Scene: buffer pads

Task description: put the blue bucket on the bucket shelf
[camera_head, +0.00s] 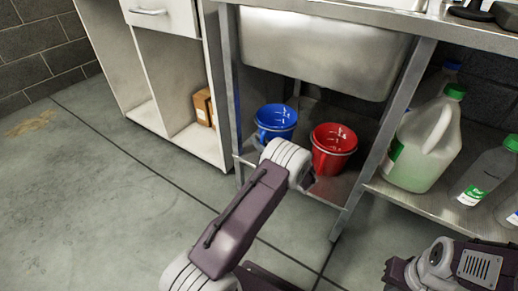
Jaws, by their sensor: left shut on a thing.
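The blue bucket (277,117) stands upright, or nearly so, under the sink at the left end of the low bucket shelf (335,190). A red bucket (334,150) is close to its right. My left arm reaches up from the bottom middle, and its wrist covers the blue bucket's lower front. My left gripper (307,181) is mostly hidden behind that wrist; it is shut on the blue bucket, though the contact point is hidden. I cannot tell whether the bucket's base touches the shelf. My right arm shows at the bottom right, but its gripper is out of view.
A steel sink (318,50) hangs above the buckets, with a metal leg on each side. A large jug (425,145) and bottles (486,175) stand on the right shelf. A white cabinet (172,75) holding a cardboard box (203,107) is left.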

